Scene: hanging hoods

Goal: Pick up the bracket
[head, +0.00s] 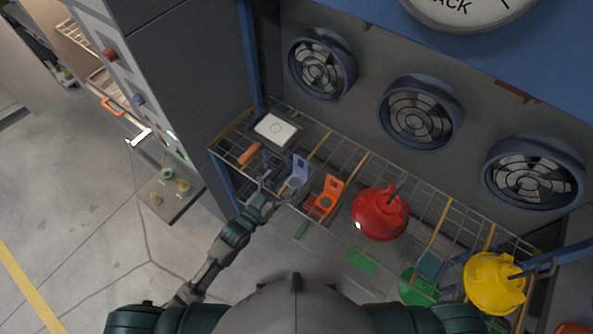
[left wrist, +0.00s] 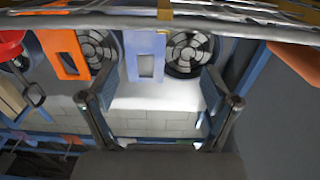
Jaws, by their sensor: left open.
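A lavender-blue bracket (head: 301,168) stands on the wire rack (head: 391,178), just right of my left gripper. An orange bracket (head: 331,188) stands further right along the rack. My left gripper (head: 272,182) is open and empty at the front of the rack. In the left wrist view, the lavender bracket (left wrist: 147,42) lies ahead between the two spread fingers of the left gripper (left wrist: 160,74), with no clear contact. The orange bracket (left wrist: 57,45) is left of the fingers there. My right gripper is not in view.
A red hood (head: 380,214) and a yellow hood (head: 492,280) hang over the rack to the right. A white-topped tray (head: 274,128) and an orange cylinder (head: 249,154) lie near the lavender bracket. Blue posts and a fan wall bound the back.

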